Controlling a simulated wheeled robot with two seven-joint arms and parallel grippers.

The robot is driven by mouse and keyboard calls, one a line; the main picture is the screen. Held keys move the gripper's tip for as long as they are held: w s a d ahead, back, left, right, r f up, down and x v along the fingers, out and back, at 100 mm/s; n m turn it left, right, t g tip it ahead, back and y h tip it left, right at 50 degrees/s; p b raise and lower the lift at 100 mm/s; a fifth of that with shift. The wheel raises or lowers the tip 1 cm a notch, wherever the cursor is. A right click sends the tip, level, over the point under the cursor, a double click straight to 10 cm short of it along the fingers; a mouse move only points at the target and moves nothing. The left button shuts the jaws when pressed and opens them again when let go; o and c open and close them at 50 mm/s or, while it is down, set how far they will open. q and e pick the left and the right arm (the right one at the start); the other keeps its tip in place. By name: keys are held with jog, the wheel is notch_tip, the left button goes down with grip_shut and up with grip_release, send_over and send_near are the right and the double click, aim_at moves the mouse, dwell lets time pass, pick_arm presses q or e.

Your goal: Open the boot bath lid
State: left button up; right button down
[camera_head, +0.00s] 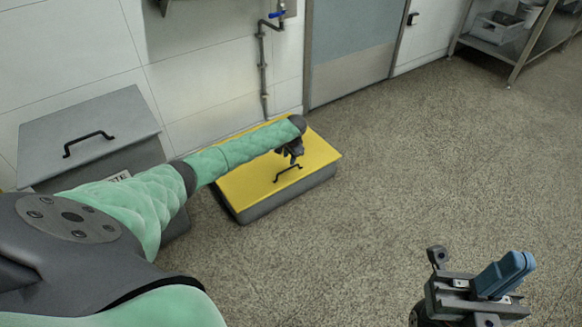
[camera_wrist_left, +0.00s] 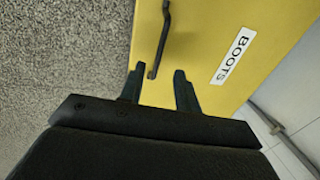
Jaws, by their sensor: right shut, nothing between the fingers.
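The boot bath has a flat yellow lid (camera_head: 252,182) lying shut on a grey base (camera_head: 290,197) on the floor by the wall. A black bar handle (camera_head: 287,173) stands on the lid near its front edge. In the left wrist view the lid (camera_wrist_left: 205,45) bears a "BOOTS" label (camera_wrist_left: 234,57). My left gripper (camera_head: 292,152) is over the lid, just behind the handle. Its fingers (camera_wrist_left: 158,84) are open, and the handle's near end (camera_wrist_left: 152,72) shows just beyond the gap between them, not gripped. My right gripper (camera_head: 508,274) is shut and empty at the lower right, away from the bath.
A grey lidded bin (camera_head: 90,130) with a black handle stands left of the bath. A wall pipe with a blue valve (camera_head: 277,14) rises behind it, beside a door (camera_head: 352,45). A metal shelf (camera_head: 530,45) stands at the upper right. The floor (camera_head: 420,160) right of the bath is clear.

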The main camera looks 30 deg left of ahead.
pick_arm(q)
jog(key=shift+w+a+f+b, duration=0.1)
jog(key=shift+a+f+b, duration=0.25)
jog(key=shift+f, duration=0.95)
jog(key=shift+w+a+f+b, duration=0.1)
jog(key=shift+f+b, duration=0.45)
jog(key=shift+f, duration=0.7)
jog(key=shift+w+a+f+b, duration=0.1)
jog(key=shift+a+f+b, duration=0.25)
jog(key=shift+f, duration=0.95)
jog(key=shift+d, duration=0.1)
jog(key=shift+c, duration=0.4)
grip_shut()
